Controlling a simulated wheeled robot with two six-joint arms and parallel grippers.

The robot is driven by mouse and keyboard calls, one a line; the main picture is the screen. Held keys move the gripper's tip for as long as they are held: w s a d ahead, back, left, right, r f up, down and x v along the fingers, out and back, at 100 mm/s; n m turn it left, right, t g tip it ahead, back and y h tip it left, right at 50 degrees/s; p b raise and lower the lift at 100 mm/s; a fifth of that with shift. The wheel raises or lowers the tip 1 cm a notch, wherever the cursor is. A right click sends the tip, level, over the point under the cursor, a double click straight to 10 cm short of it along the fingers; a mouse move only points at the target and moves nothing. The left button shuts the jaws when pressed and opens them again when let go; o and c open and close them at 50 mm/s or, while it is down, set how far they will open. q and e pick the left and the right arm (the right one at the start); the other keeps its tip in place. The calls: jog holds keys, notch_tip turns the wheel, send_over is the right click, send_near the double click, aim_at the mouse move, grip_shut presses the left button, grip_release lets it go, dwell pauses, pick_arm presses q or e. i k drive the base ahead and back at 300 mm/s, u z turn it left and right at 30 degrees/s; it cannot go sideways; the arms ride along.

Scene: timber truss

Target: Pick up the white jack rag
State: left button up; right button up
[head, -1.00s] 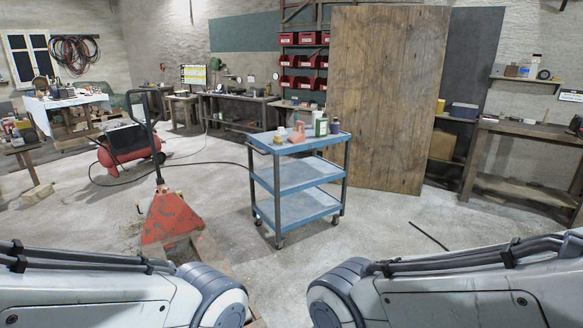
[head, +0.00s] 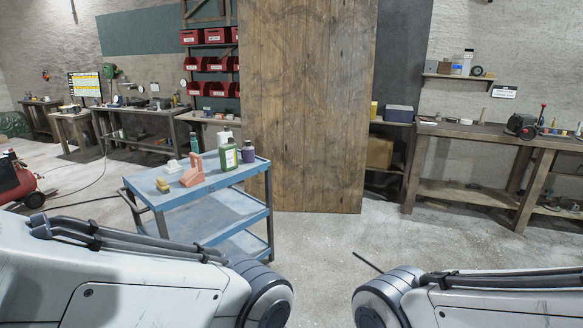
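A small white item (head: 174,166) lies on the top shelf of a blue cart (head: 210,190); it may be the white jack rag, but it is too small to tell. It lies left of a salmon-pink tool (head: 192,172) and behind a yellowish block (head: 162,185). Only links of my two arms show at the bottom of the head view. Both grippers are out of view, so what they hold cannot be seen.
Several bottles, including a green one (head: 229,156) and a purple one (head: 248,152), stand on the cart's top. A tall wooden panel (head: 305,110) stands behind it. A workbench (head: 490,133) is at the right. Open floor (head: 330,235) lies right of the cart; a dark rod (head: 367,262) lies there.

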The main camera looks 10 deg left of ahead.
aim_at(172, 166)
jog(key=u, duration=0.15)
jog(key=i, duration=2)
jog(key=u, duration=1.05)
jog(key=i, duration=1.55)
jog(key=u, duration=0.6)
